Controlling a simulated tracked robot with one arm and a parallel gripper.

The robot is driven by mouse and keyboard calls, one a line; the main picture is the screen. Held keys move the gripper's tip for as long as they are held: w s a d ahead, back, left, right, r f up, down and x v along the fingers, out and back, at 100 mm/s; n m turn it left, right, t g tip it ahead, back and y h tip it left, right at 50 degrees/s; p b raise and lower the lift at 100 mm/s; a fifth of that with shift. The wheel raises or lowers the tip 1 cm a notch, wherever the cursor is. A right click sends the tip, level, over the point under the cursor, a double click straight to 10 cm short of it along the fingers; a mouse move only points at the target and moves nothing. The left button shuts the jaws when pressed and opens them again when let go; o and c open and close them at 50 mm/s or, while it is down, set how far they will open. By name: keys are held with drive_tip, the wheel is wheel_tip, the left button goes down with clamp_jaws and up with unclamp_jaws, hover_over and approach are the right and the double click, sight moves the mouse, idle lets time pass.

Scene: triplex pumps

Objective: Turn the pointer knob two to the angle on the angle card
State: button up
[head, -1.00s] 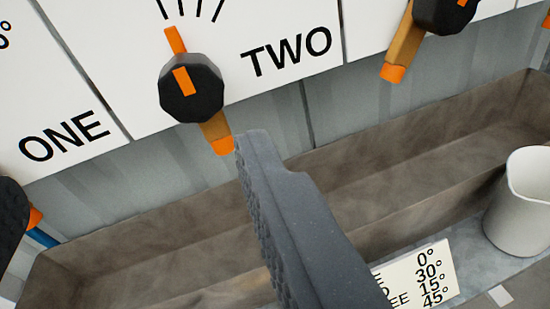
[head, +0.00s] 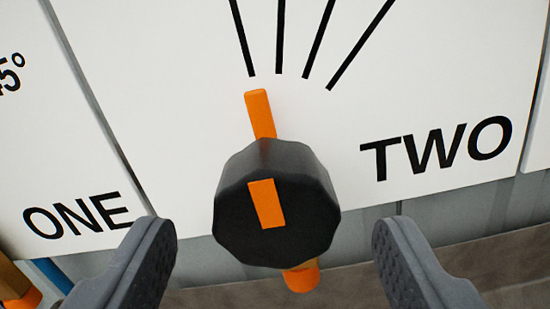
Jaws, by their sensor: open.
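Pointer knob two (head: 295,230) is a black faceted knob with an orange stripe on its face and an orange pointer (head: 260,114) above it. The pointer tips slightly left of upright and lies nearest the leftmost of several black scale lines (head: 279,40). The knob is on the white panel marked TWO (head: 437,147). My gripper (head: 275,240) is open, with one grey finger to the left and one to the right of the knob, both apart from it in the picture. The angle card is out of view now.
The panel marked ONE (head: 76,217) is on the left, with an orange-tipped part (head: 22,298) below it. Grey corrugated wall (head: 470,212) and a brown trough edge (head: 340,285) lie below the panels.

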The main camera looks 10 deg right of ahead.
sight(273, 230)
drive_tip(key=shift+x, duration=1.7)
